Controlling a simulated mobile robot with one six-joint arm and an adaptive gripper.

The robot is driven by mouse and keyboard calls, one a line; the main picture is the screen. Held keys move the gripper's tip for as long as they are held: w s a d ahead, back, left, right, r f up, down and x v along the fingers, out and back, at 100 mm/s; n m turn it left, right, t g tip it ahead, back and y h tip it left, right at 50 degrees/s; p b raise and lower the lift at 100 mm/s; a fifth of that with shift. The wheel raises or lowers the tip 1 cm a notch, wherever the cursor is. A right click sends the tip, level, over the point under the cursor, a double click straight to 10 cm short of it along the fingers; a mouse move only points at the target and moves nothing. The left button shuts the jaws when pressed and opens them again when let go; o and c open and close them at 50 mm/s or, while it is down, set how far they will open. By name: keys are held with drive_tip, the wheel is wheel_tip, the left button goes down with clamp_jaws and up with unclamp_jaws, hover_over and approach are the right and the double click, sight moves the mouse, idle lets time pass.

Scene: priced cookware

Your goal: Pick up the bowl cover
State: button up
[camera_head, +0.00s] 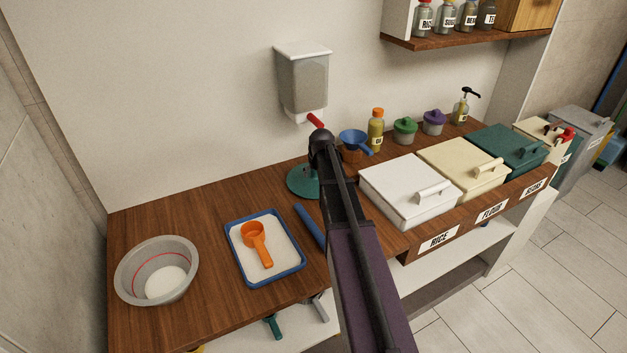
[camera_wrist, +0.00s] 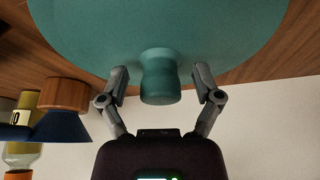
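The teal bowl cover (camera_head: 303,181) lies on the wooden counter, partly hidden behind my arm in the head view. In the wrist view it is a wide teal disc (camera_wrist: 235,30) with a round knob (camera_wrist: 160,82). My gripper (camera_wrist: 160,76) is open, with one finger on each side of the knob. A gap shows between each finger and the knob, so neither appears to touch it. In the head view, my arm hides the knob and the fingers. A grey bowl (camera_head: 136,271) with a red line inside stands at the counter's left end.
A blue-rimmed tray (camera_head: 287,277) with an orange scoop (camera_head: 257,243) lies left of my arm. A blue funnel (camera_head: 353,138) on a wooden stand, a yellow bottle (camera_head: 376,128) and lidded bins (camera_head: 405,187) stand to the right. A dispenser (camera_head: 303,80) hangs above.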

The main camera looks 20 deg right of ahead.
clamp_jaws()
drive_tip(key=shift+s+r, duration=0.1)
drive_tip(key=shift+s+a+r+p, duration=0.1)
drive_tip(key=shift+s+r+p, duration=0.5)
drive_tip(key=shift+p, duration=0.15)
drive_tip(key=s+a+r+p, duration=0.1)
drive_tip(key=s+r+p, duration=0.2)
drive_tip(key=s, duration=0.3)
drive_tip(key=s+a+r+p, duration=0.1)
drive_tip(key=s+r+p, duration=0.2)
drive_tip(key=s, duration=0.3)
drive_tip(key=shift+s+a+r, duration=0.2)
drive_tip(key=shift+a+r, duration=0.1)
drive_tip(key=shift+a, duration=0.05)
